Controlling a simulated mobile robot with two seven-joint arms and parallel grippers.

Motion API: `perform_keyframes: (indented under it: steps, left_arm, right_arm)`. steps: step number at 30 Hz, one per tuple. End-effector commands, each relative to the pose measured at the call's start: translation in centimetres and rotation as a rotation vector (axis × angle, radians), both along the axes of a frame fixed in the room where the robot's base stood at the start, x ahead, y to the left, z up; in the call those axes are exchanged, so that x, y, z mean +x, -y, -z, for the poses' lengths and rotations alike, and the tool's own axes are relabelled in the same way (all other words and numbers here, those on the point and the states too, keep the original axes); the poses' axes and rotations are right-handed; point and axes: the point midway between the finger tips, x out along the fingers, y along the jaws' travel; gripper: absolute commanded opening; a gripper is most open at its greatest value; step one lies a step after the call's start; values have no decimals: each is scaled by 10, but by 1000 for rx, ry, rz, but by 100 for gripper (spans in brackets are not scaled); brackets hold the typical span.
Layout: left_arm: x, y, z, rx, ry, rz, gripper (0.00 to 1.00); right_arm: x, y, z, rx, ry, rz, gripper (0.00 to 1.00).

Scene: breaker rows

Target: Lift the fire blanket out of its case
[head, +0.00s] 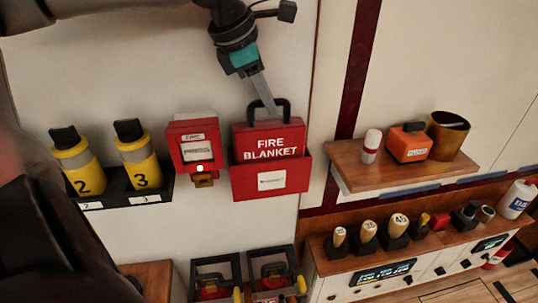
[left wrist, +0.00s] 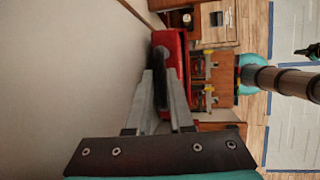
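The fire blanket (head: 267,139) is a red block with white lettering and a black loop handle (head: 284,103). It sits upright in its red wall case (head: 239,181), lower part hidden behind the case's front. My left gripper (head: 266,104) reaches down from above to the handle. In the left wrist view, its two fingers (left wrist: 161,78) lie on either side of the black handle (left wrist: 160,62). The gap is too small to tell whether they press on it. The red case and blanket also show there (left wrist: 178,45). My right gripper does not show clearly in either view.
Left of the case are a red call box (head: 193,146) and a black rack (head: 120,190) with yellow canisters. On the right, a wooden shelf (head: 362,177) holds an orange box (head: 409,145) and a brass cup (head: 449,137). Below it is a switch panel (head: 340,280).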

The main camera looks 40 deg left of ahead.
Motion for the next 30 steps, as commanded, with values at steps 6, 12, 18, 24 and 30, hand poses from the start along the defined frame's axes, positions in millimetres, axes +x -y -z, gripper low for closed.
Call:
perform_keyframes:
  steps: [6, 12, 18, 24, 30]
  left_arm:
    - [0, 0, 0, 0, 0, 0, 0]
    - [0, 0, -1, 1, 1, 0, 0]
    - [0, 0, -1, 1, 1, 0, 0]
    - [0, 0, -1, 1, 1, 0, 0]
    - [0, 0, -1, 1, 2, -1, 0]
  right_arm:
    - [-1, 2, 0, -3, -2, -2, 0]
    - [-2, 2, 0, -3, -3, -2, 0]
    - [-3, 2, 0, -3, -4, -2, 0]
    - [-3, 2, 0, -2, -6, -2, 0]
    - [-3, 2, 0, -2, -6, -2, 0]
